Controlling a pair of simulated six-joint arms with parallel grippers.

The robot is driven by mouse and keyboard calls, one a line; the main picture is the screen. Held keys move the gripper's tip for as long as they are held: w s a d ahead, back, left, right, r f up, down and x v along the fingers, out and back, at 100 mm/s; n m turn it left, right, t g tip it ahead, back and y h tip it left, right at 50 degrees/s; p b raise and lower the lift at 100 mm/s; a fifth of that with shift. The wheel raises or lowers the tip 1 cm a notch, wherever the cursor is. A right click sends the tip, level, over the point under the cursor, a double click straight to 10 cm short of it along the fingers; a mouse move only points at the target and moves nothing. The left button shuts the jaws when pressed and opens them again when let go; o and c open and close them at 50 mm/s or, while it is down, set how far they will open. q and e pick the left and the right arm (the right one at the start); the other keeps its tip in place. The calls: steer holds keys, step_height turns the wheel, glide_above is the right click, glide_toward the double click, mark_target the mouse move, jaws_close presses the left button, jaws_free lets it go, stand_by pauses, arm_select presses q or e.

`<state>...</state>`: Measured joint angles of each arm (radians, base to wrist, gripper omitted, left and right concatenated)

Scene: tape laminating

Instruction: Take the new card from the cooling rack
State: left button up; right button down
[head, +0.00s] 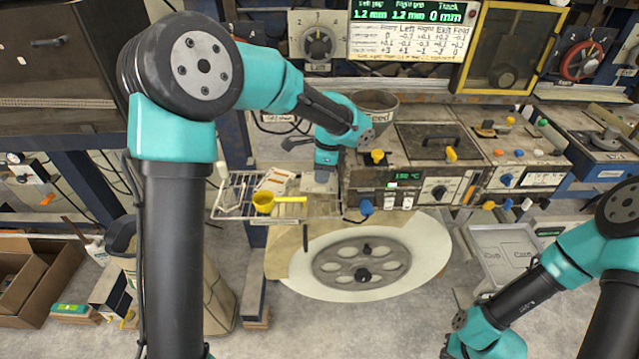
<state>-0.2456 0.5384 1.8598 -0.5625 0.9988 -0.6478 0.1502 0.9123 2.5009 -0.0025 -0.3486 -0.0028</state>
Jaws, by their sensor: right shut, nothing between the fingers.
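The wire cooling rack (216,212) is left of centre, at the left side of the machine. A pale card with print (275,180) lies on it, and another pale piece (231,194) is at its left; I cannot tell which is the new card.
The laminating machine (418,180) with knobs and a green display stands right of the rack. A round feed bin (374,105) is behind my left wrist. A large pale disc (425,262) with a dark hub lies below. A grey tray (505,255) is at the right.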

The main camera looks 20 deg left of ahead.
arm_select(q)
steer(key=shift+a+f, duration=0.2)
steer(key=shift+f, duration=1.1)
steer(key=shift+a+f, duration=0.2)
steer(key=shift+f, duration=1.1)
jaws_close()
